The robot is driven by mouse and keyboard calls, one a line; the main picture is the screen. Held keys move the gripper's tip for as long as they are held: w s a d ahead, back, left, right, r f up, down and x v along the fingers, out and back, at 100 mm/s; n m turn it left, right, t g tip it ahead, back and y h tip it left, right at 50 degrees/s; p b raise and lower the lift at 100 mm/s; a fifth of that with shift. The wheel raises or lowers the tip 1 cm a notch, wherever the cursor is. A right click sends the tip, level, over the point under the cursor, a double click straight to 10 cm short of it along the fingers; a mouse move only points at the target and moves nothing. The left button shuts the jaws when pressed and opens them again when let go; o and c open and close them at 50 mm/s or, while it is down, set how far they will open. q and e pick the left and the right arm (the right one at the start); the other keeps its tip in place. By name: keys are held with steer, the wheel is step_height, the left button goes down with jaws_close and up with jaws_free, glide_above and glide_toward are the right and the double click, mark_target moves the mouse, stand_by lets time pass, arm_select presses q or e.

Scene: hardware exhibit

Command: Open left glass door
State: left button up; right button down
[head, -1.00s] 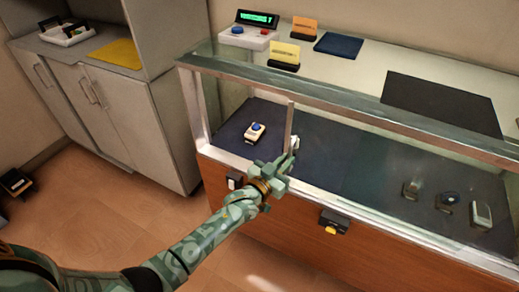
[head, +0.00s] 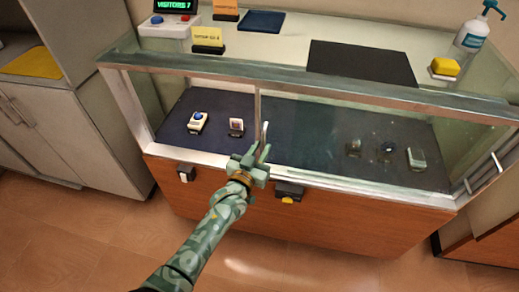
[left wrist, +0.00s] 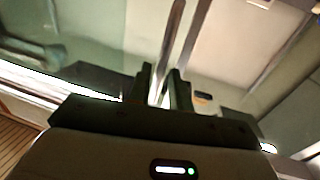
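The glass display case (head: 300,173) has a metal frame and a brown wood base. Its left glass door (head: 212,98) spans the front left of an upright metal strip (head: 257,112); the clear glass makes it hard to tell whether it is shut. My left gripper (head: 263,152) is at the front of the case, beside the foot of that strip and a thin pale upright piece. In the left wrist view the two dark fingers (left wrist: 163,88) stand a narrow gap apart, with a bright metal bar between them. I cannot tell whether they grip it. My right gripper is not in view.
A black lock box (head: 289,192) sticks out of the base. A pump bottle (head: 475,32) stands on top. Grey cabinets (head: 70,120) stand left; floor is clear in front.

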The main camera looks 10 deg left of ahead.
arm_select(q)
steer(key=shift+o, duration=0.6)
steer(key=shift+s+a, duration=0.1)
steer(key=shift+s, duration=0.25)
steer(key=p+v, duration=0.4)
steer(key=v, duration=1.1)
steer(key=shift+s, duration=0.3)
